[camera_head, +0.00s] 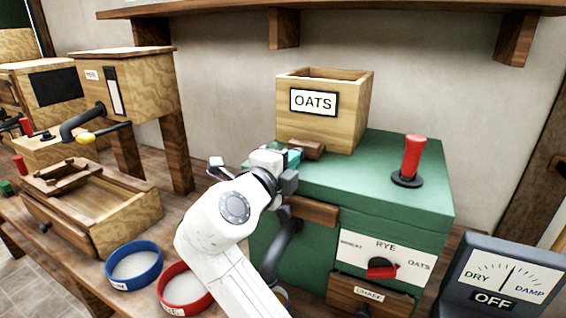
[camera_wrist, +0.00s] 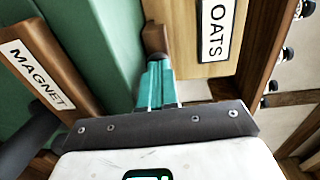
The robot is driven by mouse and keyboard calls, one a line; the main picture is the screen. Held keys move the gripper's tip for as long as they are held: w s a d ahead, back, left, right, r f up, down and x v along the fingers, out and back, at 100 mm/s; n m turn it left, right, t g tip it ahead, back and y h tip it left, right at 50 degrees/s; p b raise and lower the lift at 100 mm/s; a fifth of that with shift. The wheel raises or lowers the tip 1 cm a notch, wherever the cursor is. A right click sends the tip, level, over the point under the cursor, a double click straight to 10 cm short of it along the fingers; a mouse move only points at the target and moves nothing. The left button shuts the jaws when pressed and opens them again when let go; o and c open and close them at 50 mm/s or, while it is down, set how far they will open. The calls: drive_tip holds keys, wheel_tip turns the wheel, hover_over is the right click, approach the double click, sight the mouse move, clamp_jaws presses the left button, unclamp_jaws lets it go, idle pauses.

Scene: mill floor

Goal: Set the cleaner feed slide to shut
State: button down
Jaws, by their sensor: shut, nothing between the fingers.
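The cleaner is a green box (camera_head: 390,185) with a wooden hopper marked OATS (camera_head: 335,122) on top. A brown wooden piece (camera_head: 308,148), which looks like the feed slide, sticks out at the hopper's lower front; it also shows in the wrist view (camera_wrist: 155,38). My gripper (camera_head: 294,157) is at its left end, with teal fingers shut and empty. In the wrist view the fingertips (camera_wrist: 156,66) lie right at the brown piece; whether they touch it I cannot tell. The arm's wrist hides part of the cleaner's front left.
A red lever (camera_head: 412,158) stands on the cleaner's right top. A wood bar marked MAGNET (camera_wrist: 38,75) lies left in the wrist view.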

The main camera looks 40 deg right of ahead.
idle(0.3)
drive_tip(key=b+x, duration=0.2)
drive_tip(key=b, duration=0.1)
drive_tip(key=shift+w+d+f, duration=0.1)
drive_tip(key=shift+d+f, duration=0.05)
drive_tip(key=shift+f, duration=0.05)
drive_tip(key=shift+w+d+r, duration=0.1)
drive_tip(key=shift+d, duration=0.1)
drive_tip(key=shift+r, duration=0.2)
